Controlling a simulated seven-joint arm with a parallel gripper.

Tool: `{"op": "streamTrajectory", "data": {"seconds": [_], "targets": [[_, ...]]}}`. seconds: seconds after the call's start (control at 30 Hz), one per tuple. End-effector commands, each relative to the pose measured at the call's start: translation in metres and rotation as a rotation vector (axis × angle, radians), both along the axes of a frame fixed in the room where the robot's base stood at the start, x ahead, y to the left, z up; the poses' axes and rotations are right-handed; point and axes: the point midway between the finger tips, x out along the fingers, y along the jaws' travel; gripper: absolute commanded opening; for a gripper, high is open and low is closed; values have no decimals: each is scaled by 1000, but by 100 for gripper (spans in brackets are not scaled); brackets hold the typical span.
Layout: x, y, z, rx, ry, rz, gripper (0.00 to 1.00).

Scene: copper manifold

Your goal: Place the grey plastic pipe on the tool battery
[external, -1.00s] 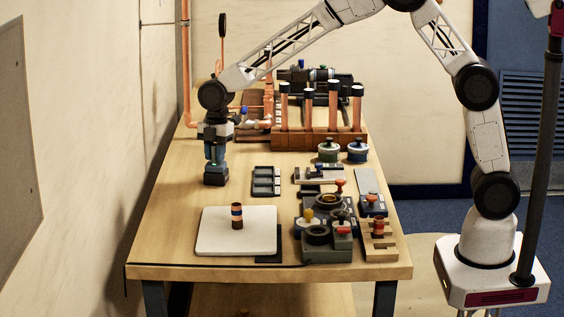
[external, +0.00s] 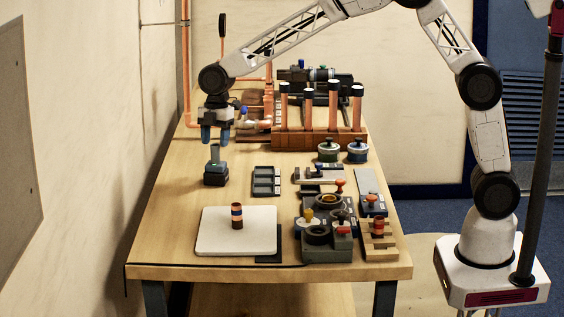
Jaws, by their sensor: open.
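The tool battery (external: 215,179) is a dark block with a teal upper part, standing on the left side of the bench. A short grey upright piece (external: 214,153), which looks like the grey plastic pipe, stands on top of it. It looks upright, and its lower end appears to rest on the battery.
A black tray (external: 265,181) lies to the right of the battery. A white board (external: 260,222) with a banded copper piece (external: 237,216) is in front. Copper pipes in a wooden rack (external: 318,138) stand behind to the right. Bare wood surrounds the battery.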

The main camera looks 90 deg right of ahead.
Motion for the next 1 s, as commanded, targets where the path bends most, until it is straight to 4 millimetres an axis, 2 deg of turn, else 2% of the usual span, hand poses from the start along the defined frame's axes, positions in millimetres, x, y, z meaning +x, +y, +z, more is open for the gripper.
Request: {"op": "streamTrajectory", "data": {"seconds": [0.2,0.5,1.0], "targets": [[-2,-4,37,-1,-2,0,53],[-3,-8,70,0,-1,0,53],[-4,-8,77,0,0,1,53]]}}
